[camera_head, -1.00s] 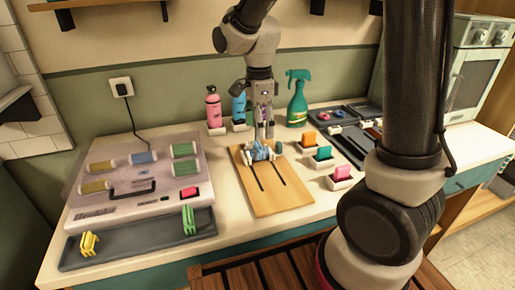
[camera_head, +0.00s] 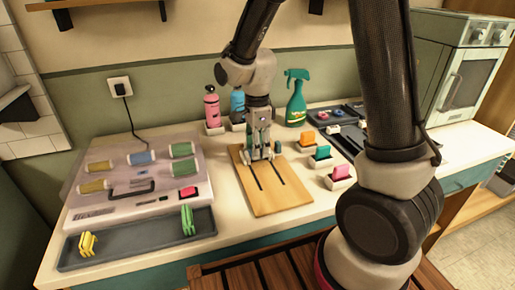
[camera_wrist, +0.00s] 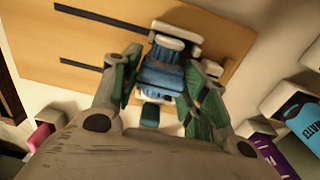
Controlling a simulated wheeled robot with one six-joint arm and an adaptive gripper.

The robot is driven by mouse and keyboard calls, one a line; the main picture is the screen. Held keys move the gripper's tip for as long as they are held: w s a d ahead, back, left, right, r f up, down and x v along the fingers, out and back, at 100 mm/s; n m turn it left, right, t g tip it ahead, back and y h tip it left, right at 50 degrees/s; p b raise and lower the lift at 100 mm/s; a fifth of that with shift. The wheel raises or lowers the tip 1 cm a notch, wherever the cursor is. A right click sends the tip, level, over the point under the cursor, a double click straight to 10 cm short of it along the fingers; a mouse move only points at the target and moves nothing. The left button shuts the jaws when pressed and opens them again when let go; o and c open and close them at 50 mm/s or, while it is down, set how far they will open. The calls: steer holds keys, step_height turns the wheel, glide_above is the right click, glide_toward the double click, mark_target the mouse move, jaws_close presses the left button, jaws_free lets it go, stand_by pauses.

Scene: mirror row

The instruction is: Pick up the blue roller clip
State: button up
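The blue roller clip (camera_wrist: 162,78) lies on the wooden board, with pale grey ends, and shows between my fingers in the wrist view. In the head view it is mostly hidden behind my gripper (camera_head: 260,157), which points down at the far end of the wooden board (camera_head: 283,199). In the wrist view my gripper (camera_wrist: 165,75) has its green-padded fingers apart, one on each side of the clip. Narrow gaps seem to show beside the clip; firm contact is not visible.
A pink bottle (camera_head: 212,108), blue bottle (camera_head: 237,104) and green spray bottle (camera_head: 296,98) stand behind. A pale case (camera_head: 125,205) with rollers and a dark tray (camera_head: 150,245) with yellow and green clips are left. Small coloured blocks in white holders stand right.

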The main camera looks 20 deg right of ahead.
steer(key=shift+c, duration=0.8)
